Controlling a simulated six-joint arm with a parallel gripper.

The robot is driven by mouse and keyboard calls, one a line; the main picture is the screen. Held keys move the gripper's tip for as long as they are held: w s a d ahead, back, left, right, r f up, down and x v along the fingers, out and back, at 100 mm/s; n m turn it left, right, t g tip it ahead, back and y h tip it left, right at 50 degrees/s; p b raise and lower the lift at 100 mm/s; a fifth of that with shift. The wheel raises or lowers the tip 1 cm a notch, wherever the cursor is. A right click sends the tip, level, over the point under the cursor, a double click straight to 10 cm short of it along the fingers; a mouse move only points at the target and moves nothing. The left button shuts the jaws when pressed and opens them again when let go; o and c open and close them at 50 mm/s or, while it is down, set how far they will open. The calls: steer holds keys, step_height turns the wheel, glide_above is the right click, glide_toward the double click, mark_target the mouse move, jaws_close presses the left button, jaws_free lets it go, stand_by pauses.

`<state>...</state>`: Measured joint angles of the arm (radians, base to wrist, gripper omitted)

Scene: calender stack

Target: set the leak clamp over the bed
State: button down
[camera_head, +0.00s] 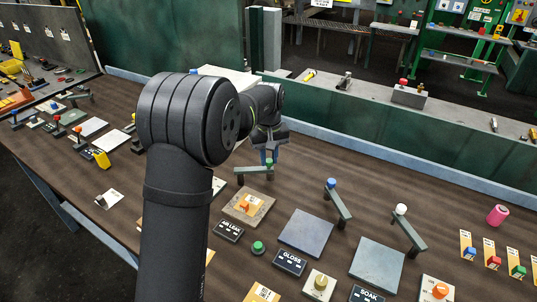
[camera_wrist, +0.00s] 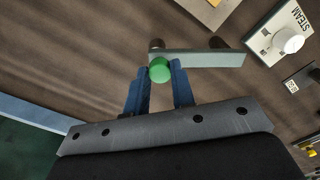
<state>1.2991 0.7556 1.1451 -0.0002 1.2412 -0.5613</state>
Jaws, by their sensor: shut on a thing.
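The leak clamp, a grey bar (camera_head: 254,170) with a green knob and dark feet, stands behind the AIR LEAK plate (camera_head: 229,230). My gripper (camera_head: 269,158) is shut on its green knob. In the wrist view, the blue fingers of my gripper (camera_wrist: 160,82) flank the green knob (camera_wrist: 159,69), and the bar (camera_wrist: 205,58) extends right. I cannot tell whether the feet touch the table. The bed by the AIR LEAK plate is a tan square pad (camera_head: 236,213) with an orange piece (camera_head: 246,206) on it. The clamp is beyond this pad, not over it.
A blue-knobbed clamp (camera_head: 340,204) and a white-knobbed clamp (camera_head: 411,233) stand to the right, beside grey pads (camera_head: 306,233) and (camera_head: 377,264). A green button (camera_head: 258,247) is in front of the tan pad. The table behind the blue-knobbed clamp is clear.

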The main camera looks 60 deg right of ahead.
steer(key=a+m, duration=1)
steer(key=m, duration=0.4)
steer(key=shift+w+a, duration=0.2)
steer(key=shift+a, duration=0.2)
steer(key=c, duration=1.2)
jaws_free()
steer(key=shift+r, duration=0.1)
step_height(320, 180, up, 17)
steer(key=shift+r, duration=0.2)
step_height(320, 180, down, 18)
steer(key=shift+r, duration=0.2)
